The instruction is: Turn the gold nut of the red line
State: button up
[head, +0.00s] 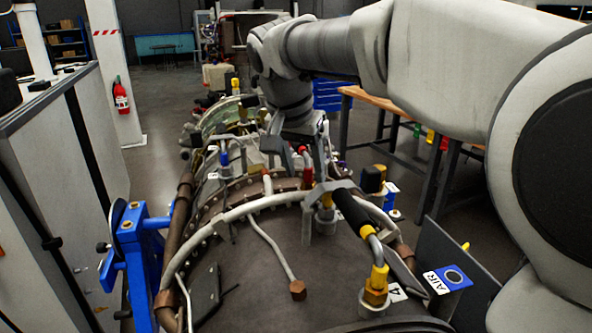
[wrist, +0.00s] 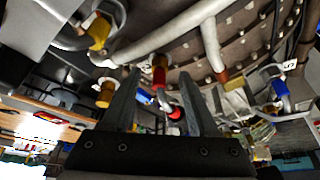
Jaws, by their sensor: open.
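The red line shows as a red fitting (wrist: 160,72) with a curved metal tube running to a second red piece (wrist: 177,113) in the wrist view. In the head view a red piece (head: 307,176) shows beside my gripper's fingers. A gold nut on the red line is not clearly distinguishable in either view. My gripper (head: 314,162) points down over the turbine casing. In the wrist view its two fingers (wrist: 159,71) are apart, with the red fitting appearing between them. I cannot tell whether they touch it. Nothing is held.
A black-sleeved line with a gold nut (head: 375,292) stands at the front right of the casing (head: 240,275). A yellow fitting (wrist: 105,92) is left of the fingers in the wrist view. A blue fitting (head: 224,158) stands to the left. A blue stand (head: 135,265) flanks the casing.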

aim_at(308, 186)
jog(key=shift+x, duration=1.35)
grip_shut()
